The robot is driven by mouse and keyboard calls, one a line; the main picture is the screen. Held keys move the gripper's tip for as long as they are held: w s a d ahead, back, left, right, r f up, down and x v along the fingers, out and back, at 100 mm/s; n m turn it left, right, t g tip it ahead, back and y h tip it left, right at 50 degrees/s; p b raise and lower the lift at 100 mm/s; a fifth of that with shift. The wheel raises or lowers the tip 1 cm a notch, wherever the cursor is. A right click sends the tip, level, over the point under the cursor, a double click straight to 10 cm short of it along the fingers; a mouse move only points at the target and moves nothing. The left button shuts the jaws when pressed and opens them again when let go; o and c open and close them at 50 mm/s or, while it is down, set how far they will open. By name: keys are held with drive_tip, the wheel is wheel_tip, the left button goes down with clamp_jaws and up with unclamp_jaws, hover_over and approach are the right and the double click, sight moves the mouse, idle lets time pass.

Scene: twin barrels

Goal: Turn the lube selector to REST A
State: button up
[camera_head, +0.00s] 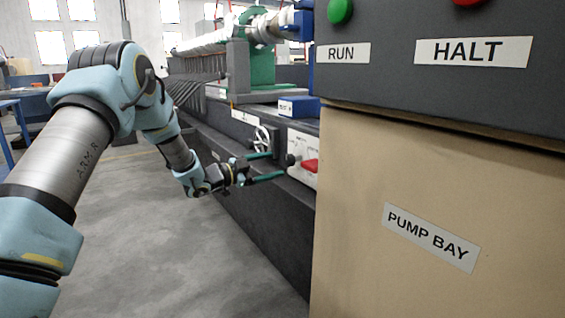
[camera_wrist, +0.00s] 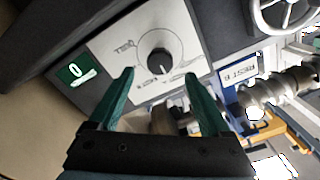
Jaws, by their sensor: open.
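A round black knob (camera_wrist: 160,62), which looks like the lube selector, sits on a white plate (camera_wrist: 110,42) in the wrist view. A white mark on it points toward the bottom of that picture. Small labels surround it; one at upper left is hard to read, and those below are too small. The knob shows dark in the head view (camera_head: 291,160), on the machine's side. My gripper (camera_head: 276,166) is open and empty. In the wrist view its green fingers (camera_wrist: 160,76) lie to either side below the knob, apart from it.
A handwheel (camera_wrist: 286,12) and a REST B label (camera_wrist: 239,75) are at the right of the wrist view. The tan pump bay cabinet (camera_head: 430,200) fills the right; open floor (camera_head: 170,240) lies left.

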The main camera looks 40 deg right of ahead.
drive_tip(key=shift+a, duration=1.75)
drive_tip(key=shift+w, duration=0.1)
